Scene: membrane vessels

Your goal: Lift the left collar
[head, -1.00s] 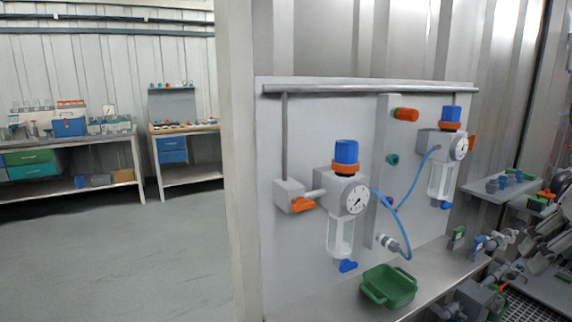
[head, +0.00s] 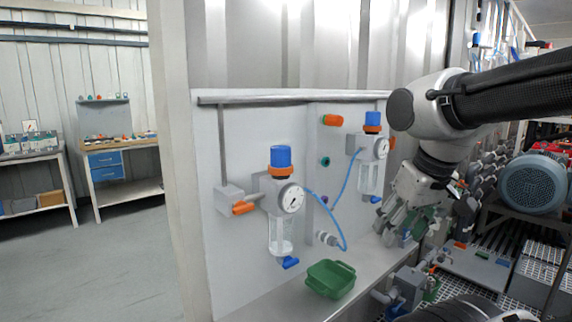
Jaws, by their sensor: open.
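The left collar (head: 281,171) is an orange ring under the blue knob (head: 281,156) of the left regulator, which has a round gauge (head: 291,198) and a clear bowl (head: 280,235) below. A second orange collar (head: 371,129) sits under the blue knob of the right regulator. My gripper (head: 397,232) is open, pointing down, at the right end of the panel. It is well to the right of the left collar and lower than it. I see nothing clearly held between its fingers.
A green tray (head: 330,279) sits on the shelf below the left regulator. A blue hose (head: 340,196) loops between the regulators. An orange valve handle (head: 244,208) sticks out left of the left regulator. Pumps and a motor (head: 533,184) crowd the right. Open floor lies left.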

